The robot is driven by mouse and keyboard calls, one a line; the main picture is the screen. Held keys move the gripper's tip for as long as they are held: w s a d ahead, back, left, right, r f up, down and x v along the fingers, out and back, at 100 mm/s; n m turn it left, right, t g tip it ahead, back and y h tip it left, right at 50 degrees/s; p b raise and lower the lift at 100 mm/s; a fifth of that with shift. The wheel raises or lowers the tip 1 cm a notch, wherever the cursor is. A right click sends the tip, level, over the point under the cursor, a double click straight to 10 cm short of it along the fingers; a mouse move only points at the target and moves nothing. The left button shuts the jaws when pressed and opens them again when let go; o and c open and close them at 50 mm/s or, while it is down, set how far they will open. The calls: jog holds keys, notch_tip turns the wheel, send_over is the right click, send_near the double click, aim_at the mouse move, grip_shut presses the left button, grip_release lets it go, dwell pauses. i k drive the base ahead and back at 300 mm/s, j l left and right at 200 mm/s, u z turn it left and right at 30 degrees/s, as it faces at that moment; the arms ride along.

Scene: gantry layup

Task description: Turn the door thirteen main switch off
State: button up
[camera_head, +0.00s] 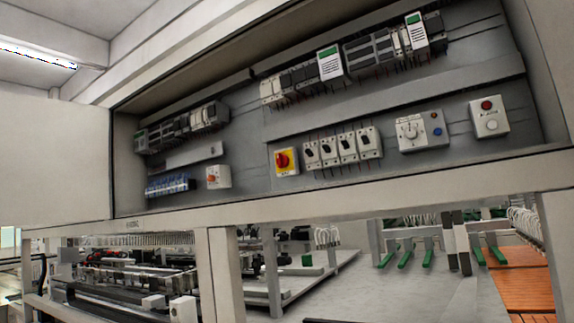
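A red rotary switch (283,160) on a yellow plate sits in the open electrical cabinet, near the middle of its back panel. A small label under it is too small to read. The exact angle of its red handle is hard to tell. A second rotary switch (212,177), orange on a pale box, is further left in the cabinet. I cannot read which one belongs to door thirteen. I cannot make out my gripper in this view, and nothing covers either switch.
Several pale breakers (344,148) stand right of the red switch, then a dial box (420,131) and a button box (489,117). The cabinet's lower frame (330,196) juts out below. Machinery and a grey table (370,285) lie beneath.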

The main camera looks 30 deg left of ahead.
aim_at(282, 160)
jog(key=i+j+u, duration=0.25)
jog(key=i, duration=0.2)
jog(key=i+j+u, duration=0.3)
jog(key=i, duration=0.15)
jog(key=i+u, duration=0.25)
jog(key=i, duration=0.2)
